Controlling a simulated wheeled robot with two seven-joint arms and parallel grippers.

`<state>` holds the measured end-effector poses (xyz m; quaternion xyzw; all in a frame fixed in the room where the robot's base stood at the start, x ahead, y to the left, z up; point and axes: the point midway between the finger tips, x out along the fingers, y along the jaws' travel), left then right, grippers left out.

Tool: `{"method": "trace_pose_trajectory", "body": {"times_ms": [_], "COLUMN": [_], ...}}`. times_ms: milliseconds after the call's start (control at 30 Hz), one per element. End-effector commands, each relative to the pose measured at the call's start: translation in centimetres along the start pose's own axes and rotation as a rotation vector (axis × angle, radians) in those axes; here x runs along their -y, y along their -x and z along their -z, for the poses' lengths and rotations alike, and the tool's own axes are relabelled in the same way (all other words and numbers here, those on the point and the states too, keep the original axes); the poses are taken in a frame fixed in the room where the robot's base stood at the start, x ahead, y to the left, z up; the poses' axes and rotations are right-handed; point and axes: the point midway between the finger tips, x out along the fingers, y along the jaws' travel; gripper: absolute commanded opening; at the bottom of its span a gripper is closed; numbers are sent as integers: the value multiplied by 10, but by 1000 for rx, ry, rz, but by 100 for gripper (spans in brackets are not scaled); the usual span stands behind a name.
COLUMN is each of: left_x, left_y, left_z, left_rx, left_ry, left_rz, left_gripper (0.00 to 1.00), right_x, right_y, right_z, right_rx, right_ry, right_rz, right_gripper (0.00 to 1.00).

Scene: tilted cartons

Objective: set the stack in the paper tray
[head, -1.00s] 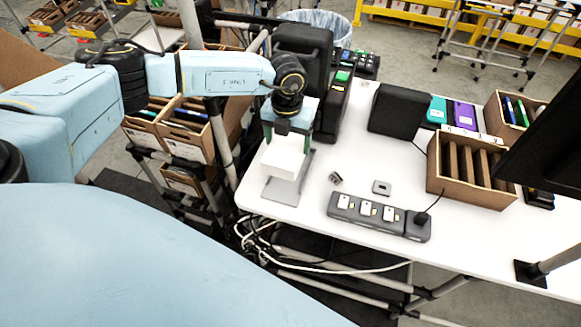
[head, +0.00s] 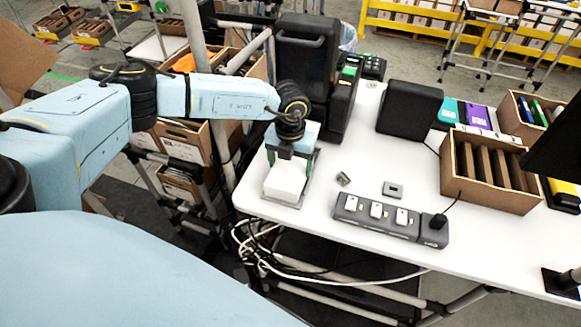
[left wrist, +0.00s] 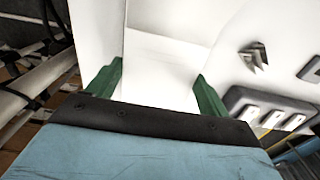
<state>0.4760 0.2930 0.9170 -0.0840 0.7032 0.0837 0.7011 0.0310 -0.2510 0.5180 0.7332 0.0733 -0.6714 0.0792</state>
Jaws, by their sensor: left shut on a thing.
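The stack (head: 286,180) is a plain white block of paper at the left end of the white table. My left gripper (head: 290,164) is shut on it from above, with a green finger on either side. In the left wrist view the stack (left wrist: 163,75) fills the space between the green fingers (left wrist: 157,88). The grey paper tray (head: 282,204) lies under the stack, and only its edges show. The stack covers most of the tray. I cannot tell whether its underside touches the tray floor. My right gripper is not in view.
A power strip (head: 388,220) with white plugs lies to the right, behind it small metal pieces (head: 393,189). A black box (head: 409,108), a slotted brown carton (head: 487,172) and a black machine (head: 340,100) stand farther back. The table edge is close in front of the tray.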

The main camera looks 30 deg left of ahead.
Motion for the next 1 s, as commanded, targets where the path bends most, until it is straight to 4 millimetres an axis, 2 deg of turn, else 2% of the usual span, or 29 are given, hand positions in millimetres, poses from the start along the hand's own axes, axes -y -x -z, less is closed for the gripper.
{"method": "trace_pose_trajectory", "body": {"times_ms": [333,367,500,767,1000], "left_x": [1,0,0,0,0], "left_y": [-1,-2,-2,-1,13], "left_z": [-1,-1,-1,-1,-1], "left_rx": [3,2,2,2,2], "left_ry": [0,0,0,0,0], "left_rz": [2,1,1,1,1], "left_gripper": [43,81,99,100,100], "right_x": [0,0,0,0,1], "right_y": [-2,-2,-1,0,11], "right_z": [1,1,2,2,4], "right_rx": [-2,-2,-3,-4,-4], "right_ry": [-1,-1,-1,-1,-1], "right_rz": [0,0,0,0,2], "right_gripper": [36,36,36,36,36]}}
